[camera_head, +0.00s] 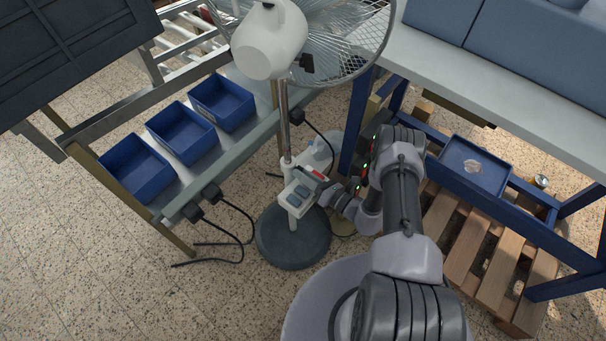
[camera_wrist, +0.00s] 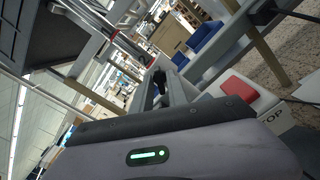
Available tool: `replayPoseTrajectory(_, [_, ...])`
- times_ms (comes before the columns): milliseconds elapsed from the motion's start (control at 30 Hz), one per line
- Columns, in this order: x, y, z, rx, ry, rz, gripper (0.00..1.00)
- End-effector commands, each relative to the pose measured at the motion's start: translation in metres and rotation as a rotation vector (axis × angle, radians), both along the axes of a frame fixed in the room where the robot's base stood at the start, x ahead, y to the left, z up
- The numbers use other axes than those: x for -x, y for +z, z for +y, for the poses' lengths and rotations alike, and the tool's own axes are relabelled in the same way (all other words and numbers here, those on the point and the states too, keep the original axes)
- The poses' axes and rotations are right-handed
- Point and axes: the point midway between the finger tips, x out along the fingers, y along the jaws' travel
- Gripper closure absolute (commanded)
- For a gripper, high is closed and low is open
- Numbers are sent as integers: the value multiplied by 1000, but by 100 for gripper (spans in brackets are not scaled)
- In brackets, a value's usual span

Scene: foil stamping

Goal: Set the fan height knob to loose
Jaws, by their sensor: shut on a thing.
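The pedestal fan has a white motor head (camera_head: 268,42), a thin metal pole (camera_head: 284,125) and a round dark base (camera_head: 292,240).
A red button (camera_wrist: 238,86) on a pale box is close right of the fingers in the wrist view. Blue bins (camera_head: 137,166) stand on a rack at left. A blue-framed workbench (camera_head: 500,75) with a blue tray (camera_head: 476,181) is at right. Cables (camera_head: 235,232) trail across the floor.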

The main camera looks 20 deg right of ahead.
Motion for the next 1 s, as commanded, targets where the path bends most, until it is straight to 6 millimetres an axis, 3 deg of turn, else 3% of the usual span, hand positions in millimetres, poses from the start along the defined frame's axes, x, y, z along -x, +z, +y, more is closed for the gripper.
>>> replayPoseTrajectory(500, [0,0,0,362,0,-261,100])
replayPoseTrajectory(1000, [0,-1,0,529,0,-383,100])
